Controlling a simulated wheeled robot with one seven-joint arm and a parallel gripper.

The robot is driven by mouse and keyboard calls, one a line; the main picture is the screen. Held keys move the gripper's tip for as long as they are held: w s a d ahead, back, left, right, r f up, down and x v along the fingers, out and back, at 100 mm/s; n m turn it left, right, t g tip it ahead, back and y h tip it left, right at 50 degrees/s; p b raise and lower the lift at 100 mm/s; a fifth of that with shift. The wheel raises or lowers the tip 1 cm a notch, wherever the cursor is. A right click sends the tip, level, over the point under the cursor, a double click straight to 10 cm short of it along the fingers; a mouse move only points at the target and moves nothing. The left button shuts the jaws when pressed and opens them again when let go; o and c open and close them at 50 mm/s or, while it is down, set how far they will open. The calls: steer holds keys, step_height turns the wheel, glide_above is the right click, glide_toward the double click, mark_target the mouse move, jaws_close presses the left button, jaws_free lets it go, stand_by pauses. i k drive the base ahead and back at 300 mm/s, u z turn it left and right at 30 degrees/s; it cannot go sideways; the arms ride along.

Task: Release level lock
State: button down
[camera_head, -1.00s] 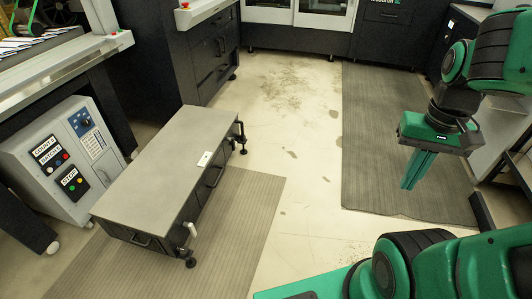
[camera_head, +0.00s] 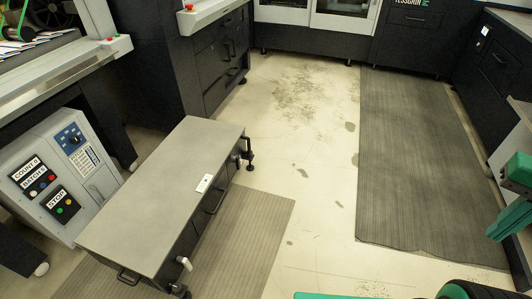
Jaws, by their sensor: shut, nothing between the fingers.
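A low grey-topped bench (camera_head: 150,215) with dark drawers stands at the lower left. A white lever (camera_head: 184,263) sticks out at its near right corner above a levelling foot (camera_head: 178,291). A dark clamp-like fitting (camera_head: 247,153) with a foot is at its far right corner. I cannot tell which fitting is the level lock. A small white level-like piece (camera_head: 204,183) lies on the top near the right edge. Green parts of my arm show at the right frame edge, well apart from the bench. My gripper's fingers are outside the frame.
A control box (camera_head: 60,180) with counter and stop labels stands left of the bench. Dark cabinets (camera_head: 225,60) stand behind it. A ribbed mat (camera_head: 410,160) lies at the right. The pale floor (camera_head: 300,190) between is clear.

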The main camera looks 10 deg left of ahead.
mark_target(236, 158)
steer(key=i, duration=1.2)
steer(key=u, duration=0.8)
steer(key=i, duration=0.6)
steer(key=u, duration=0.3)
